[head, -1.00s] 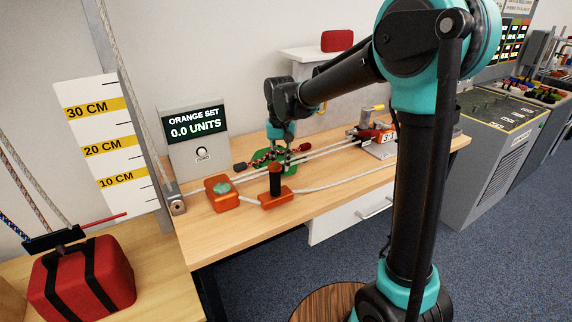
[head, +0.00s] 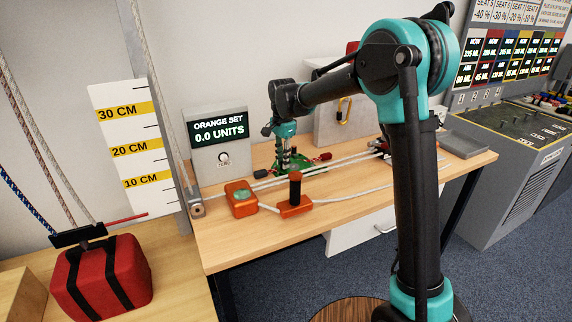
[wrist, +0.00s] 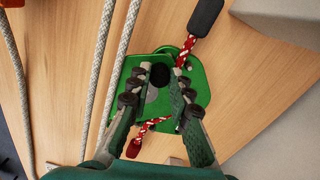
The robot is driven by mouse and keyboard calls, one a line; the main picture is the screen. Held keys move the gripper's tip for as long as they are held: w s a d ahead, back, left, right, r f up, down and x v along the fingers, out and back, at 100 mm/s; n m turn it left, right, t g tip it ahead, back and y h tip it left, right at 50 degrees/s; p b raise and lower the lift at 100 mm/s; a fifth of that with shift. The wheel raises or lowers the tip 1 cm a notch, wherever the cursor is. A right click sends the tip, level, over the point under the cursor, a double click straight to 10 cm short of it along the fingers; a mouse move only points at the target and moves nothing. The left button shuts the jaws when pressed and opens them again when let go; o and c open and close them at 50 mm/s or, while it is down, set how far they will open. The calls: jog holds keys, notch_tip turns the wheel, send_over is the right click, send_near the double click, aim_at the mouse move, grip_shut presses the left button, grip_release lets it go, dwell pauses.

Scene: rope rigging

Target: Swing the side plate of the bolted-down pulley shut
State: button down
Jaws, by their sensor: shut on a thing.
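The green bolted-down pulley (head: 301,166) sits on the wooden bench, partly covered by my gripper in the head view. The wrist view shows its green plates (wrist: 187,62) from above, with a grey disc partly visible. My gripper (wrist: 161,71) points down over it, one finger on each side of a black round knob (wrist: 160,76) on the plate. The fingers are closed on this knob, though the contact is hard to see. A red-and-white cord (wrist: 185,52) passes at the pulley, with a black handle (wrist: 206,17) at one end and a red end (wrist: 133,148) at the other. I cannot tell the side plate's exact angle.
Pale ropes (wrist: 115,70) run beside the pulley. An orange pulley block (head: 242,200) and an orange base with a black post (head: 295,190) stand nearer the bench front. A display box (head: 219,142) stands behind. A red bag (head: 100,277) is at the lower left.

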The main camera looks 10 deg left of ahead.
jog(key=w+m, duration=0.3)
jog(key=shift+a, duration=0.25)
jog(key=shift+w+m, duration=0.95)
jog(key=shift+m, duration=0.15)
jog(key=shift+w, duration=0.1)
jog(key=c, duration=1.4)
grip_release()
jog(key=shift+o, duration=0.2)
jog(key=shift+r, duration=0.1)
notch_tip(320, 180, up, 12)
